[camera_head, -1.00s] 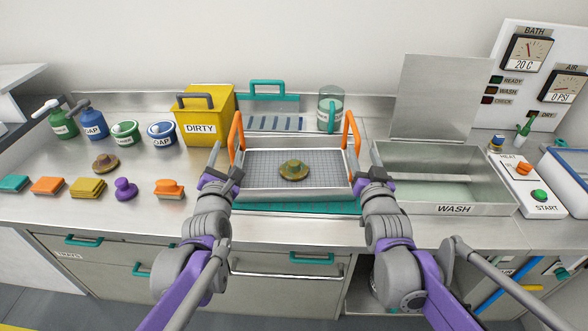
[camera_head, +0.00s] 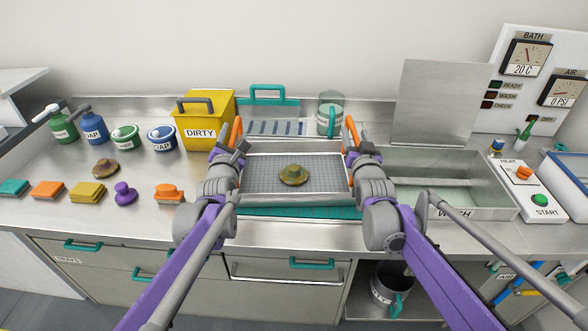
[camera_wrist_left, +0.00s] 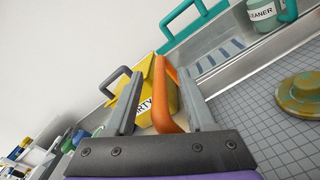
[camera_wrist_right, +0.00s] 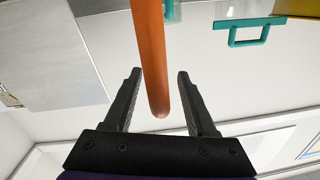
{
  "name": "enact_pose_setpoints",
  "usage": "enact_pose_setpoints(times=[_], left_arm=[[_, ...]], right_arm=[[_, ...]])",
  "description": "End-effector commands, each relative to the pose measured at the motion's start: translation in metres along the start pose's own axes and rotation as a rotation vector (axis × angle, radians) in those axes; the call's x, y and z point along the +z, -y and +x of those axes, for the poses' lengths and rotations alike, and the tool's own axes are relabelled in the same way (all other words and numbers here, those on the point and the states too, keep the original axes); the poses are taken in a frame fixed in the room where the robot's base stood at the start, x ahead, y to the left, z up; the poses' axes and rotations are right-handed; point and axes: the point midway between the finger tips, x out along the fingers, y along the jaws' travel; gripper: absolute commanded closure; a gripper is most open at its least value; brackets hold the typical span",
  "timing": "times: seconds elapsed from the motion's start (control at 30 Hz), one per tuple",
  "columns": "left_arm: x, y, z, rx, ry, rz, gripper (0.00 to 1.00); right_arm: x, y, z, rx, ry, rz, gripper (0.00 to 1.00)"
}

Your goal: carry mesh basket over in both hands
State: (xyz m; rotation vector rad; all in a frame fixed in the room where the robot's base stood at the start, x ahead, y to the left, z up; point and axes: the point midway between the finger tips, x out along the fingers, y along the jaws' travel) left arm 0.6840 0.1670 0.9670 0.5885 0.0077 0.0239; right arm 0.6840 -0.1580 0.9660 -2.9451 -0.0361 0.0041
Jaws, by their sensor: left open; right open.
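The mesh basket (camera_head: 262,174) stands on a teal mat in the middle of the counter, with a brownish-green round part (camera_head: 294,175) lying in it. Its left orange handle (camera_head: 237,132) and right orange handle (camera_head: 351,134) stand upright. My left gripper (camera_head: 238,147) is at the left handle; in the left wrist view the orange handle (camera_wrist_left: 168,95) is between its open fingers (camera_wrist_left: 160,105). My right gripper (camera_head: 354,149) is at the right handle; in the right wrist view the orange handle (camera_wrist_right: 152,60) reaches between its open fingers (camera_wrist_right: 156,95).
The wash tank (camera_head: 450,185) with its raised lid (camera_head: 432,100) is close on the right. A yellow DIRTY bin (camera_head: 203,122) stands behind left, a cleaner jug (camera_head: 330,113) behind. Sponges, brushes and soap containers stand on the left. The START panel (camera_head: 540,199) is far right.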

Motion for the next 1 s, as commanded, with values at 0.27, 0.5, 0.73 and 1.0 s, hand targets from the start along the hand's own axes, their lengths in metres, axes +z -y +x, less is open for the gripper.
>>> enact_pose_setpoints(times=[0.27,0.5,0.73,1.0], left_arm=[[0.0000,0.0000,0.0018,0.000,0.000,0.000,0.45],[0.0001,0.0000,0.0017,0.000,0.000,0.000,0.81],[-0.0003,-0.0009,0.0016,0.001,0.000,0.001,1.00],[-0.0008,-0.0020,0.0016,0.003,-0.001,0.002,1.00]], right_arm=[[0.0001,0.0000,0.0019,0.000,0.000,0.000,0.43],[0.0001,0.0000,0.0017,0.000,0.000,0.000,0.79],[0.0000,-0.0009,0.0017,0.001,0.000,0.000,1.00],[0.0000,-0.0022,0.0016,0.003,0.000,0.000,1.00]])
